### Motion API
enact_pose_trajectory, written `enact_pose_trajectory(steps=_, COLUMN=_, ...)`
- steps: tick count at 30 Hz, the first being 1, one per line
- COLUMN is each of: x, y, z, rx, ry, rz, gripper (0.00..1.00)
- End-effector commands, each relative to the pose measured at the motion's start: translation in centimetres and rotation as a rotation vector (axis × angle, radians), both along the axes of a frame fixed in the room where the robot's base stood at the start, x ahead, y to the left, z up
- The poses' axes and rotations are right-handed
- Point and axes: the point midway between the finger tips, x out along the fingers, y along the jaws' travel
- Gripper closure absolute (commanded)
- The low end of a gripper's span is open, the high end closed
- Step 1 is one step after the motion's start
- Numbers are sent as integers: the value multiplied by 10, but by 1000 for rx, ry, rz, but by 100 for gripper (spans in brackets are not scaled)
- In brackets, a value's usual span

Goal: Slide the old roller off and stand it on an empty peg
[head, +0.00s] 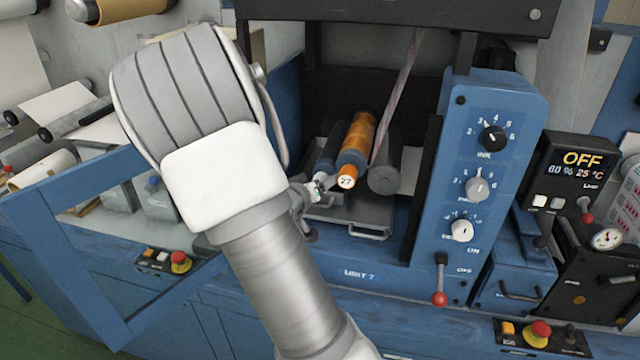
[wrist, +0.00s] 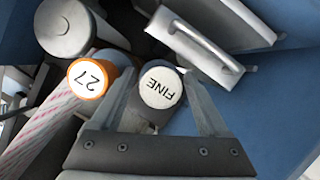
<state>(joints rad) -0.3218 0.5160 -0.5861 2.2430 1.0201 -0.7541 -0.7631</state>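In the head view an orange roller marked 27 (head: 357,145) lies in the open bay of the blue machine. Its round end also shows in the wrist view (wrist: 90,78). A dark roller (head: 328,155) lies just to its left. Its pale end, marked FINE (wrist: 160,88), sits between my fingers in the wrist view. My gripper (wrist: 161,80) is open, its fingers apart on either side of that end. I cannot tell whether they touch it. In the head view my gripper (head: 318,185) is partly hidden by my arm. I cannot make out any peg.
A thick grey cylinder (head: 384,181) lies right of the orange roller, with a striped web (head: 408,75) running up behind. A grey tray (head: 345,217) with a handle is below. The blue control column (head: 482,270) bounds the bay at right. A blue frame (head: 62,235) stands at left.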

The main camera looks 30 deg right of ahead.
Motion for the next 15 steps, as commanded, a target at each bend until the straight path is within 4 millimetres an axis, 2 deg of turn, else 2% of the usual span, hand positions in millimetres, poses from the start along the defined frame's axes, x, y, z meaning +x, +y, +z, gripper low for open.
enact_pose_trajectory(steps=1, x=0, y=0, z=0, rx=0, ry=0, rz=0, gripper=33)
enact_pose_trajectory(steps=2, x=0, y=0, z=0, rx=0, ry=0, rz=0, gripper=39)
enact_pose_trajectory(steps=12, x=0, y=0, z=0, rx=0, ry=0, rz=0, gripper=100)
enact_pose_trajectory(steps=15, x=0, y=0, z=1, rx=-2, ry=-3, rz=-1, gripper=100)
